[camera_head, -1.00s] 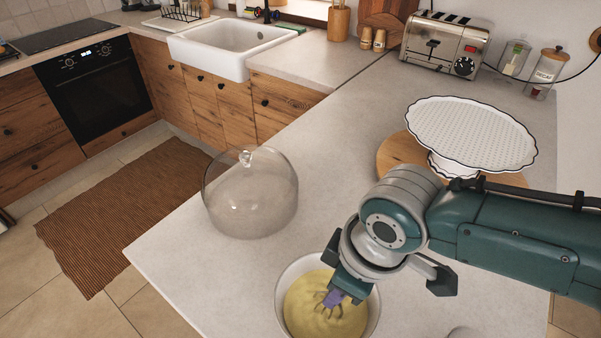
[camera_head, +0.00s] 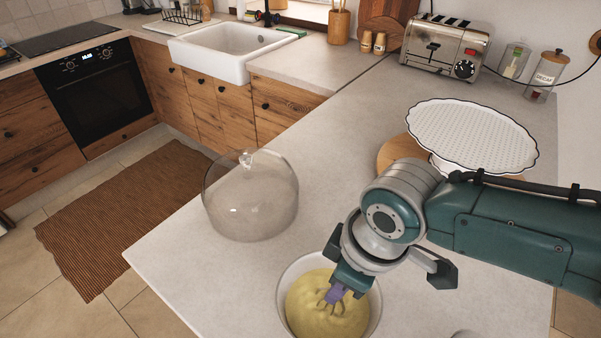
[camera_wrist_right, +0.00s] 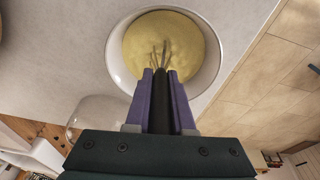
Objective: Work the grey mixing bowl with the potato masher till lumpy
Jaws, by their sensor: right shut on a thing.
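The mixing bowl (camera_head: 284,290) stands on the counter at the bottom of the head view and looks pale grey inside and out. It holds a yellow mash (camera_head: 325,312) with a swirled surface. My right gripper (camera_head: 337,290) is above the bowl. In the right wrist view, its purple fingers (camera_wrist_right: 161,95) are shut on the dark handle of the potato masher (camera_wrist_right: 162,102). The masher's thin wire end (camera_wrist_right: 160,55) reaches into the yellow mash; its tip is hidden there. My left gripper is not in view.
A clear glass dome (camera_head: 250,198) stands on the counter left of my right arm. A white scalloped cake stand (camera_head: 470,133) on a round wooden board (camera_head: 398,152) is close behind the arm. A toaster (camera_head: 444,48) and jars are at the back. The counter's left edge is near the bowl.

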